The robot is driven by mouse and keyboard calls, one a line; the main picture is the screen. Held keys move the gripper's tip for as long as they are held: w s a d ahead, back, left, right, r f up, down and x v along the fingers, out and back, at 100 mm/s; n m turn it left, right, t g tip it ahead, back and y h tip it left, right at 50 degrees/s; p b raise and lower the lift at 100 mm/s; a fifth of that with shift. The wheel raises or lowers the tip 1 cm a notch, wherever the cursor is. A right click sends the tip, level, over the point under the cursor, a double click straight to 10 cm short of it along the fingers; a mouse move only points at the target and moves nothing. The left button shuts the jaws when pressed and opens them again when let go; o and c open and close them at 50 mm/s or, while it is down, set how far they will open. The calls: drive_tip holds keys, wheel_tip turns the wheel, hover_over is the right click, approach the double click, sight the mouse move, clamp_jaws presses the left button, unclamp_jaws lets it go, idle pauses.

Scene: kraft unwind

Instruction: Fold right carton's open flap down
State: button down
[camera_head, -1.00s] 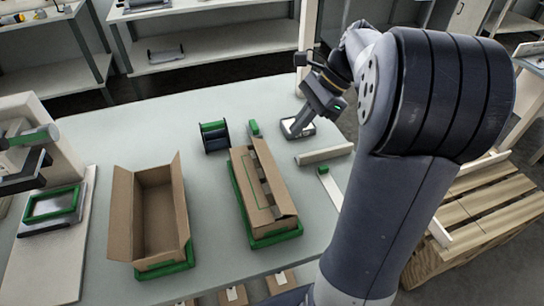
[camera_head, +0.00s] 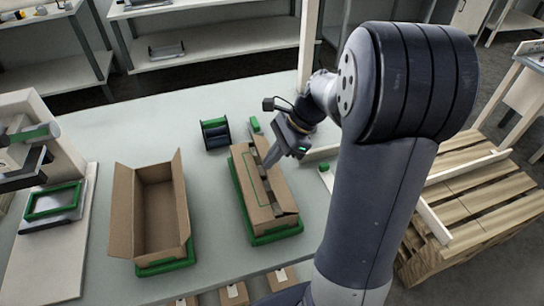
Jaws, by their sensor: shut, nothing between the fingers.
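The right carton (camera_head: 262,207) is a brown cardboard box in a green tray (camera_head: 277,234) on the table. Its left top panel lies nearly flat, with a green outline on it. A brown flap (camera_head: 282,190) runs along its right side; whether it lies fully flat is unclear. A dark gap shows at the front end. My gripper (camera_head: 271,163) is shut and empty, pointing down at the carton's far right part. Its tips are at or just above the cardboard; I cannot tell if they touch. The gripper hides part of the carton's far right edge.
The left carton (camera_head: 121,215) stands with its top open in another green tray (camera_head: 165,266). A dark spool with green (camera_head: 215,134) and a small green object (camera_head: 254,124) are behind the right carton. A pale roll (camera_head: 318,153) lies right, partly behind my arm. Table between cartons is clear.

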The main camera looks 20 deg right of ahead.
drive_tip(key=shift+a, duration=0.1)
drive_tip(key=shift+a+h+p, duration=0.25)
drive_tip(key=shift+h+p, duration=0.25)
drive_tip(key=shift+p, duration=0.15)
drive_tip(key=shift+a+f+h+p, duration=0.15)
drive_tip(key=shift+a+h+p, duration=0.3)
drive_tip(key=shift+h+p, duration=0.45)
drive_tip(key=shift+a+f+h+p, duration=0.25)
drive_tip(key=shift+f+h+p, duration=0.1)
drive_tip(key=shift+h, duration=0.35)
drive_tip(key=shift+a+f, duration=0.15)
drive_tip(key=shift+f, duration=0.15)
drive_tip(key=shift+d+r+p, duration=0.3)
drive_tip(key=shift+d+p, duration=0.25)
drive_tip(key=shift+d, duration=0.15)
